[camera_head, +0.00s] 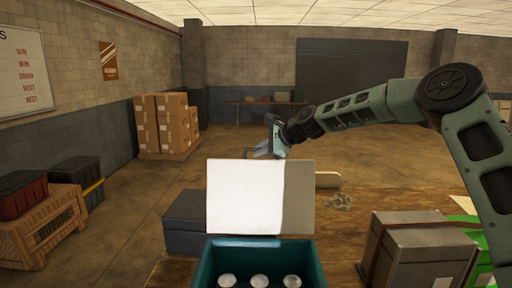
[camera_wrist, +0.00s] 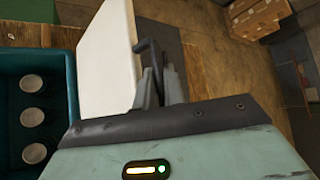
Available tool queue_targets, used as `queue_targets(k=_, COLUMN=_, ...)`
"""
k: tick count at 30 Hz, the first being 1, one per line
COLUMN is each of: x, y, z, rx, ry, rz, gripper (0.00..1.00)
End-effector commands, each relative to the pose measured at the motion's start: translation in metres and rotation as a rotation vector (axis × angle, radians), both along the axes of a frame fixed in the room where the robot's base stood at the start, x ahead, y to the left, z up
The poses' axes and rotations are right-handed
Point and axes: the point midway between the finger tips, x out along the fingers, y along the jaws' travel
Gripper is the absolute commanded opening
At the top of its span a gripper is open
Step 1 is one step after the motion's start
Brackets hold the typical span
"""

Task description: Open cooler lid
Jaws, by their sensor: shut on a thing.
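The teal cooler (camera_head: 313,262) stands at the bottom centre of the head view, with three round pale tops (camera_head: 259,281) showing inside. Its lid (camera_head: 243,197) stands raised and roughly upright at the back, white inner face toward me. The cooler's wall (camera_wrist: 71,95) and the white lid (camera_wrist: 108,60) also show in the wrist view. My gripper (camera_head: 266,151) is at the lid's upper edge. In the wrist view its fingers (camera_wrist: 165,88) are closed around the lower part of a dark bent handle (camera_wrist: 148,50) at the lid's edge. The exact contact is partly hidden.
A dark grey box (camera_head: 184,220) stands left of the cooler on the wooden table (camera_head: 350,225). A grey strapped case (camera_head: 420,250) stands to the right. A clear crumpled item (camera_head: 339,201) lies behind. Stacked cartons (camera_head: 165,125) stand far off, with open floor between.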

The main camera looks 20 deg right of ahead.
Motion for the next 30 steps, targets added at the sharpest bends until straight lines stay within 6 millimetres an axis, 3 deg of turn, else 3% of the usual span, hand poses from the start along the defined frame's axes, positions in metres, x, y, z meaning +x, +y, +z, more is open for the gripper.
queue_targets(k=11, x=-0.0011, y=-0.0001, z=-0.0023, rx=0.000, ry=0.007, rz=0.003, gripper=0.00)
queue_targets(k=12, x=-0.0012, y=-0.0001, z=-0.0023, rx=0.000, ry=0.007, rz=0.003, gripper=0.19)
queue_targets(k=14, x=-0.0012, y=0.0000, z=-0.0023, rx=0.000, ry=0.007, rz=0.003, gripper=0.32)
queue_targets(k=30, x=-0.0075, y=-0.0062, z=-0.0019, rx=-0.002, ry=0.010, rz=0.004, gripper=0.32)
